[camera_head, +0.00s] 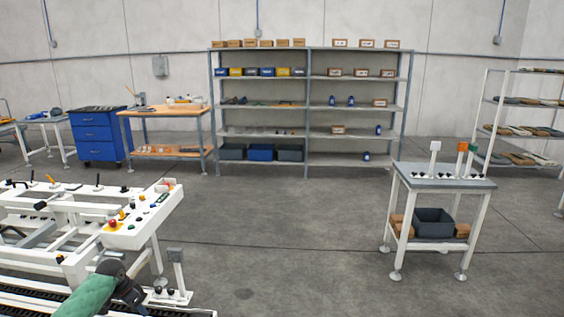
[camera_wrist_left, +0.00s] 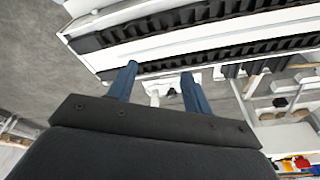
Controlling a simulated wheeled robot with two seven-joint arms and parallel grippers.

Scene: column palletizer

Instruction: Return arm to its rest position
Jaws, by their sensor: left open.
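My left arm comes in at the bottom left of the head view, with a green sleeve-like link and a dark wrist. My left gripper (camera_head: 133,297) is partly seen there, beside the white machine frame (camera_head: 60,232). In the left wrist view the left gripper (camera_wrist_left: 158,82) shows two blue fingers spread apart with nothing between them. Beyond the fingertips is a white rail with a black toothed strip (camera_wrist_left: 200,40). I cannot tell how far it is from the fingers. My right gripper is out of view.
A control panel (camera_head: 140,222) with buttons tops the machine, and a grey-capped post (camera_head: 177,268) stands near my gripper. A small table (camera_head: 442,182) with a grey bin is at right. Shelving (camera_head: 307,110), a workbench (camera_head: 160,112) and a blue cabinet (camera_head: 98,134) stand behind. The middle floor is clear.

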